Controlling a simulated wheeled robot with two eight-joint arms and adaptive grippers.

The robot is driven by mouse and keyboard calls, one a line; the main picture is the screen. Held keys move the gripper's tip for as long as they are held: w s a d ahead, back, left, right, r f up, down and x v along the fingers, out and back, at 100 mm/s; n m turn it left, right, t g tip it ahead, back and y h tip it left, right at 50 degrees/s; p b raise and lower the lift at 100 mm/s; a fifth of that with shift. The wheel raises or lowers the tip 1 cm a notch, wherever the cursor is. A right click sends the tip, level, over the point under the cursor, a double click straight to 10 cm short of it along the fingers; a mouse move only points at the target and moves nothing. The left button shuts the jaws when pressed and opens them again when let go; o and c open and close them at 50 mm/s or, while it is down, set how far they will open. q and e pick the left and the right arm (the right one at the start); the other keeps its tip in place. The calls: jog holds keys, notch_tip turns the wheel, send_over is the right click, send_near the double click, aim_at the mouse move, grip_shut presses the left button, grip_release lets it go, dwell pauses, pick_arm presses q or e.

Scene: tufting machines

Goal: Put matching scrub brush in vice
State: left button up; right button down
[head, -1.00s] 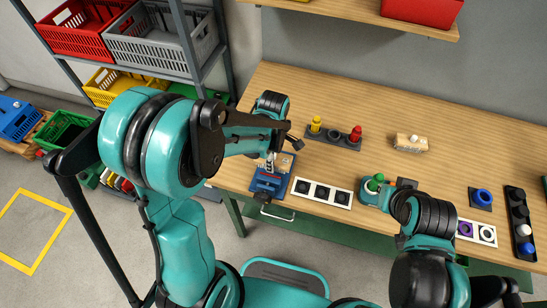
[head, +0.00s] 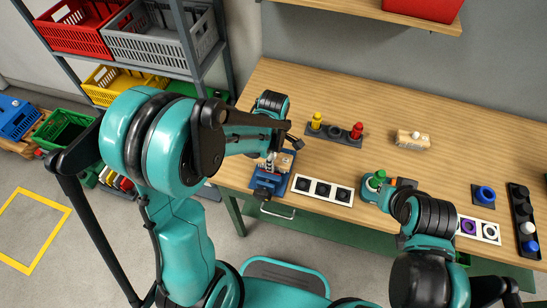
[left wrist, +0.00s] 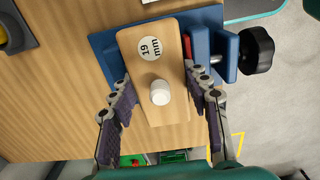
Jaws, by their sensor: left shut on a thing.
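A wooden scrub brush (left wrist: 158,104) with a white knob and a "19 mm" label lies between my left gripper's fingers (left wrist: 160,108), which are shut on its sides. The brush sits over the blue vice (left wrist: 105,45), along its jaw; whether it rests fully down inside cannot be told. In the head view the left gripper (head: 271,156) is at the vice (head: 267,186), and the brush (head: 285,161) shows partly behind it. A second brush (head: 412,139) with a white knob lies farther right on the table. My right gripper (head: 404,183) is mostly hidden by its own arm.
A dark holder (head: 334,131) carries a yellow and a red peg. A white strip (head: 322,190) with dark squares lies right of the vice. A green peg (head: 376,179) is by my right wrist.

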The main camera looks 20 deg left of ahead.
pick_arm(q)
jog(key=shift+s+f, duration=0.25)
jog(key=shift+f, duration=0.15)
jog(key=shift+s+d+f+b, duration=0.1)
jog(key=shift+f+b, duration=0.1)
jog(key=shift+b, duration=0.3)
jog(key=shift+c, duration=1.3)
jog(key=shift+o, duration=1.2)
jog(key=shift+w+f+b, duration=0.25)
jog(key=shift+f+b, duration=0.05)
jog(key=shift+f, duration=0.35)
jog(key=shift+w+f+b, duration=0.1)
jog(key=shift+f+b, duration=0.05)
jog(key=shift+b, duration=0.15)
jog(key=shift+c, duration=0.3)
